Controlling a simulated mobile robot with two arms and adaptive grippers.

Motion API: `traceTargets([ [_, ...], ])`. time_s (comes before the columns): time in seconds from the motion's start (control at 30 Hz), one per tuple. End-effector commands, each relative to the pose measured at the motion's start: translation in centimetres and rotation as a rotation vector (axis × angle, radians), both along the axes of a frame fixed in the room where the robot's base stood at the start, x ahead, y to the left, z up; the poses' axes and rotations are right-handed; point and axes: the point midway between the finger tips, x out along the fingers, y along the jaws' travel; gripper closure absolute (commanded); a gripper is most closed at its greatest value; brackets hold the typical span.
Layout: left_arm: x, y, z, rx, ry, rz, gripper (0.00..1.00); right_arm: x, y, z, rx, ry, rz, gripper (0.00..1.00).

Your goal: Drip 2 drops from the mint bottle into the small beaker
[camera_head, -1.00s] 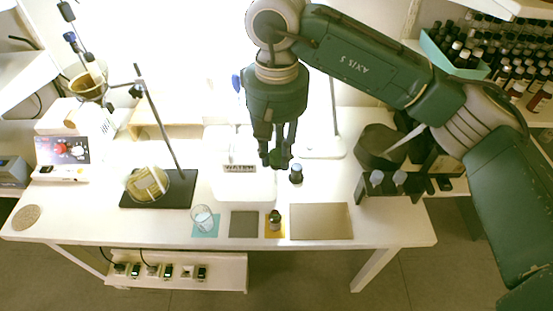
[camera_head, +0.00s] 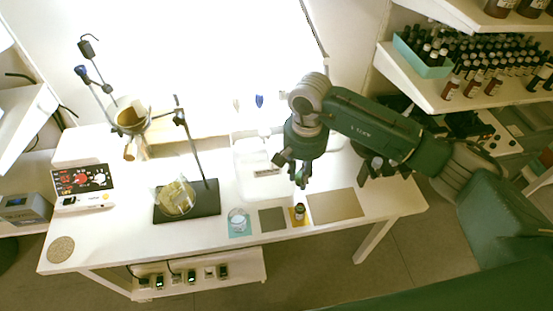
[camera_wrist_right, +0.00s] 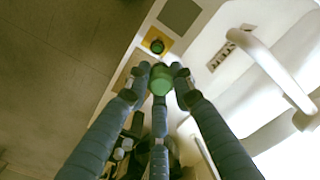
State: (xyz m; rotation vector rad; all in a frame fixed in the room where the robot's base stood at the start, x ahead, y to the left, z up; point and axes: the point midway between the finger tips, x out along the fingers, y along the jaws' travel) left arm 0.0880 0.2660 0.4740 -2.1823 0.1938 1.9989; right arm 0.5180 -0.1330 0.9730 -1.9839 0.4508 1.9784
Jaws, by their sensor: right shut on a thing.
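My right gripper (camera_head: 296,173) hangs over the table, above and behind the mats. In the right wrist view its three fingers (camera_wrist_right: 160,80) are shut around a green round thing (camera_wrist_right: 161,77); I cannot tell whether it is a cap or a bottle's top. A small dark bottle (camera_head: 300,212) stands upright on a yellow mat, apart from the gripper; it also shows in the wrist view (camera_wrist_right: 157,46). No mint label is readable. The small clear beaker (camera_head: 238,221) stands on a teal mat to the left. My left gripper is not in view.
A grey mat (camera_head: 272,219) and a tan mat (camera_head: 336,205) lie bare along the front edge. Bottle shelves (camera_head: 455,88) are at right.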

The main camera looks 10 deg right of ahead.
Motion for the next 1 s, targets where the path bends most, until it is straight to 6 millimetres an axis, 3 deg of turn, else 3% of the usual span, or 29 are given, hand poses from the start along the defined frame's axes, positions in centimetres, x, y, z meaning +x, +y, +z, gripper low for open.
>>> traceTargets([
  [0.1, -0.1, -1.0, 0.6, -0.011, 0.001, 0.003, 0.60, -0.1, -1.1, -0.4, 0.000, -0.001, -0.035, 0.83],
  [0.4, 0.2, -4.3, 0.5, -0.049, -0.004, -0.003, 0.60, -0.1, -1.1, -0.6, 0.001, -0.002, -0.036, 0.83],
  [0.77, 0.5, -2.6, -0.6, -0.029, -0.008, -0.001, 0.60, -0.1, -1.0, -0.8, 0.000, -0.001, -0.039, 0.83],
  [1.0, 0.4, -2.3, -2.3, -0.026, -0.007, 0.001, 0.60, -0.1, -1.0, -2.2, 0.001, -0.002, -0.039, 0.83],
])
